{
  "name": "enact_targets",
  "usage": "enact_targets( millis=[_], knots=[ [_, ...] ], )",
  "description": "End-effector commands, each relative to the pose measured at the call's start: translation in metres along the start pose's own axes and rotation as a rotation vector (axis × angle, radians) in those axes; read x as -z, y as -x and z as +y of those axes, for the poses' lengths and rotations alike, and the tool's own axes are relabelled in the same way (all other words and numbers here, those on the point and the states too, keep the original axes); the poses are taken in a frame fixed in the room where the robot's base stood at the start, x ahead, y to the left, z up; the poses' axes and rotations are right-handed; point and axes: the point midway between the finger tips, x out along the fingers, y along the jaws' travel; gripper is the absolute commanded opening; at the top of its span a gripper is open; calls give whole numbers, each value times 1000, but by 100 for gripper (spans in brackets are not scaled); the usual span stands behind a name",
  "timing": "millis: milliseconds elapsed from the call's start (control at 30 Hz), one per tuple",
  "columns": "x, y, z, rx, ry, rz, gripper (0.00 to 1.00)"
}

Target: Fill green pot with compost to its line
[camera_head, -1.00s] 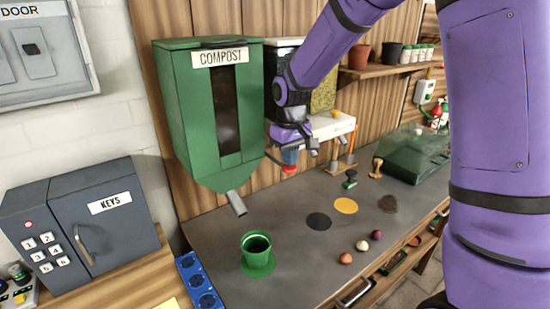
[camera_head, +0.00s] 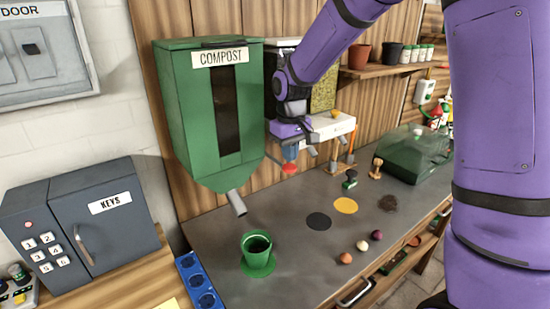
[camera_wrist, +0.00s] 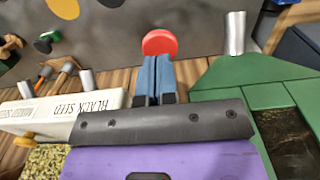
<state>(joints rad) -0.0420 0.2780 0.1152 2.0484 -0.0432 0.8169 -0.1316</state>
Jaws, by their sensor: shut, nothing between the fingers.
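The green pot (camera_head: 256,249) stands upright on a green round mat on the grey bench. Brown compost shows inside it; I cannot make out a fill line. The green compost dispenser (camera_head: 180,110) hangs on the wall, its metal spout (camera_head: 237,203) above and slightly left of the pot. The spout also shows in the wrist view (camera_wrist: 235,33). A red round knob (camera_head: 289,168) is right of the dispenser and lies just beyond my blue fingertips in the wrist view (camera_wrist: 160,42). My gripper (camera_wrist: 156,62) is shut and empty; I cannot tell whether it touches the knob.
A white seed dispenser (camera_wrist: 55,110) is beside the gripper. A green clear-lidded box (camera_head: 415,155) is at right.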

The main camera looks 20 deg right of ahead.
Motion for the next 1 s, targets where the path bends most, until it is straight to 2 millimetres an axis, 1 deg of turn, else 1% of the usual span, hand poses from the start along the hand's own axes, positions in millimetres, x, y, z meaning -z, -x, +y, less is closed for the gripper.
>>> enact_targets(
  millis=[1000],
  knots=[
    [0,-44,0,0,0,-2,0]
  ],
)
